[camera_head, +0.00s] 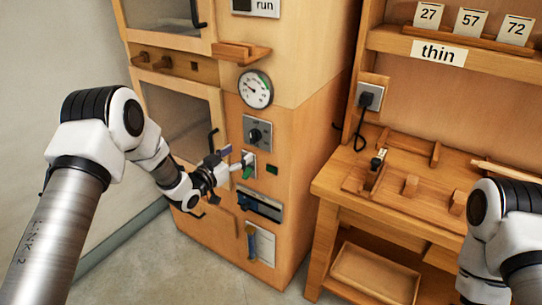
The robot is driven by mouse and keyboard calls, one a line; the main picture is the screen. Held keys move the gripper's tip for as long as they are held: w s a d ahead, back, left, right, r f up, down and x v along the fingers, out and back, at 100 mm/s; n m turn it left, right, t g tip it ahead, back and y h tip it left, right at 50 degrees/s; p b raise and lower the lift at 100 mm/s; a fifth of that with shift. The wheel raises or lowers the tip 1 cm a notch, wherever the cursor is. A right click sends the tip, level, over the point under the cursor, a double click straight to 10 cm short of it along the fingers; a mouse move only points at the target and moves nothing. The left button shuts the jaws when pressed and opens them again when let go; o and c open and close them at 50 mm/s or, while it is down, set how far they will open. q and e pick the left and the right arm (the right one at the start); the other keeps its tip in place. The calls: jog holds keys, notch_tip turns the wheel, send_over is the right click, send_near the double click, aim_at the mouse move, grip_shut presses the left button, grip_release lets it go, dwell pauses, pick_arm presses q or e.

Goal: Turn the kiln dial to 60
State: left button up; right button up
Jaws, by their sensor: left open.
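The wooden kiln cabinet (288,150) stands in the middle of the head view. A black dial knob (258,134) sits on a grey plate on its front. A round white gauge (255,89) with a dark needle is above the knob; its numbers are too small to read. My left gripper (238,164) is open, below and left of the knob, in front of a small plate with a green part (248,171). I cannot tell whether it touches that plate. The knob is apart from the fingers. My right arm shows at the lower right; its gripper is out of view.
Cabinet doors with black handles (213,139) are left of the panel. A blue-and-grey slot unit (260,206) is lower down. On the right, a wooden bench (335,187) holds small blocks, under a shelf labelled "thin" (439,53) and a plugged socket (370,96).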

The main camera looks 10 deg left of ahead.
aim_at(251, 137)
pick_arm(q)
jog(key=shift+t, duration=0.3)
jog(key=x, duration=0.5)
jog(key=a+x, duration=0.1)
jog(key=x, duration=0.2)
jog(key=shift+w+d+r, duration=0.1)
jog(key=shift+w+r, duration=0.3)
jog(key=shift+w, duration=0.1)
jog(key=shift+s+r, duration=0.1)
jog(key=c, duration=1.1)
